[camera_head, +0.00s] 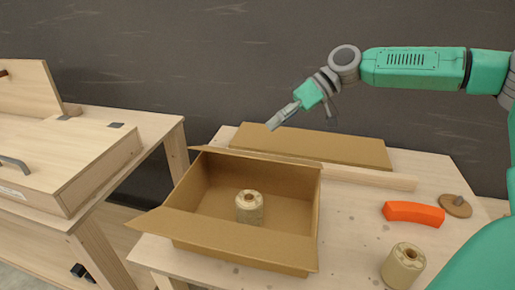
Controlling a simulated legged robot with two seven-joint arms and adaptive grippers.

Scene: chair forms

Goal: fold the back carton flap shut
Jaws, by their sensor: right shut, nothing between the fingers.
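The open brown carton (295,190) stands on the light wood table, with a pale spool-like cylinder (249,208) upright inside it. Its back flap (255,157) shows as a thin strip along the rear rim, seen nearly edge-on, so its exact angle is hard to tell. The front flap (235,236) is folded outward, sloping toward me. My right gripper (275,122) is shut and empty, above and behind the carton's rear rim, apart from the flap. My left gripper is not in view.
A flat brown board (320,145) and a wooden strip (370,177) lie behind the carton. To the right are an orange curved block (413,213), a round wooden disc with a knob (456,205) and another pale cylinder (403,266). A wooden bench (150,124) stands at left.

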